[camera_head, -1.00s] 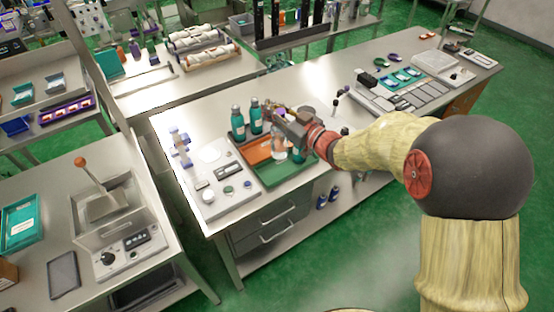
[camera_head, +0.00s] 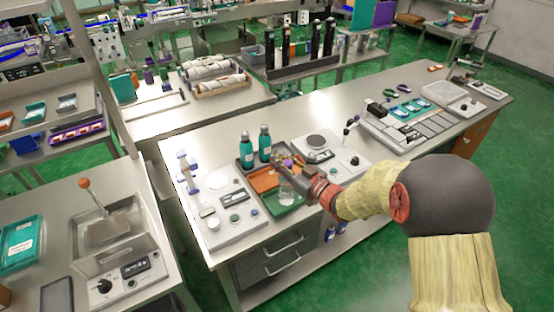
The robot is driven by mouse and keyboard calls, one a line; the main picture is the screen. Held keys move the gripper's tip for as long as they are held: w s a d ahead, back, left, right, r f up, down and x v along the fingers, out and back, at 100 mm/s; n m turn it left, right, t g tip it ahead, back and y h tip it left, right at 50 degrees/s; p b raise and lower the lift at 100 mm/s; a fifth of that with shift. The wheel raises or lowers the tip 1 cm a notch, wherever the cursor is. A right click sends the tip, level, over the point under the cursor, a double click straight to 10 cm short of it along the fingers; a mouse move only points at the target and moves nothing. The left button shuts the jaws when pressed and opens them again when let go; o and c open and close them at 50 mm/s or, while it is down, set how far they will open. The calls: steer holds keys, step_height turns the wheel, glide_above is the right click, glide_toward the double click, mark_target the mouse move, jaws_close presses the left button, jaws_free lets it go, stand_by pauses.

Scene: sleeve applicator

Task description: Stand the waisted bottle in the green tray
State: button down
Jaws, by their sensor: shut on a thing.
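The clear waisted bottle (camera_head: 287,191) is upright in my gripper (camera_head: 285,170), which is shut on its upper part. The bottle shows in front of the green tray (camera_head: 274,211), over its middle. I cannot tell whether its base touches the tray floor. The green tray lies at the near edge of the bench, in front of an orange tray (camera_head: 262,181). My gripper and wrist hide part of both trays.
Two teal bottles (camera_head: 246,151) (camera_head: 265,144) stand in a dark tray behind the orange tray. A grey panel with round parts (camera_head: 234,218) lies left of the green tray. A round plate device (camera_head: 317,142) is behind my wrist.

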steer(key=shift+r, duration=0.15)
steer(key=c, duration=1.6)
jaws_free()
steer(key=shift+f, duration=0.2)
steer(key=p, duration=0.2)
glide_toward(291, 167)
steer(key=x, duration=0.4)
steer(key=shift+r, duration=0.15)
